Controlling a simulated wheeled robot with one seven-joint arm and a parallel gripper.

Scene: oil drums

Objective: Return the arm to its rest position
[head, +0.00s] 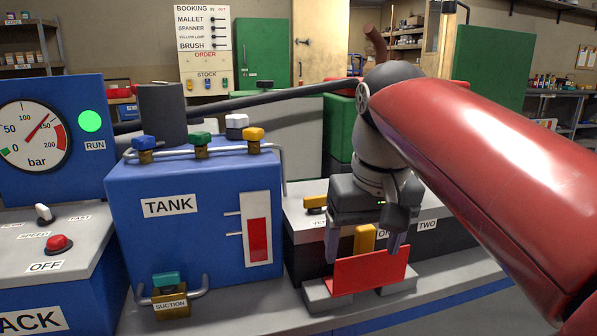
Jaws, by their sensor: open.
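My red arm (480,150) reaches in from the right edge, with a dark grey wrist. My gripper (364,244) points down over the dark box right of the blue tank (190,215). Its two fingers are apart. An upright yellow lever (364,237) shows between them, behind a red plate (366,271). I see a gap on each side of the lever, but cannot tell the depth between fingers and lever. The gripper covers part of the box's top and its labels.
A second yellow handle (315,203) is left of the gripper. Pipe with coloured valves (200,144) runs above the tank, and a black hose (250,98) crosses behind. A gauge panel (50,135) with a lit green lamp (90,121) stands left. A green cabinet (485,68) stands behind.

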